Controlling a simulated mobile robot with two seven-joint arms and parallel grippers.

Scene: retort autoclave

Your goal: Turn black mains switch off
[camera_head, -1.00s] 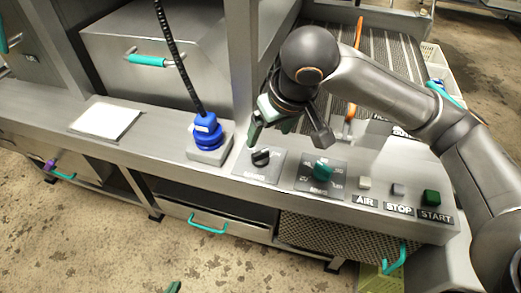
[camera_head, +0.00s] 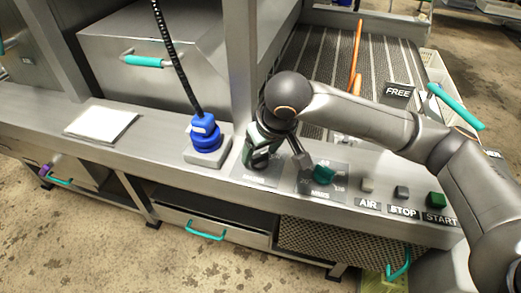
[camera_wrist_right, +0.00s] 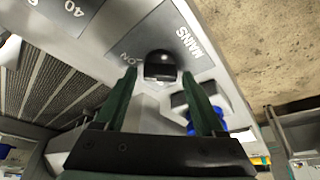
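The black mains switch (camera_wrist_right: 160,66) is a round knob on a grey plate marked MAINS and ON in the right wrist view. My right gripper (camera_wrist_right: 160,75) is open, with one green finger on each side of the knob near the tips; I cannot tell whether they touch it. In the head view the right gripper (camera_head: 257,158) is down over the switch plate (camera_head: 252,179) and largely hides the knob. My left gripper is not in view.
A blue plug (camera_head: 205,133) with a black cable stands just left of the switch. A teal knob (camera_head: 323,175) is close on the right, then the AIR (camera_head: 367,185), STOP (camera_head: 402,192) and START (camera_head: 436,199) buttons. White paper (camera_head: 101,122) lies at the left.

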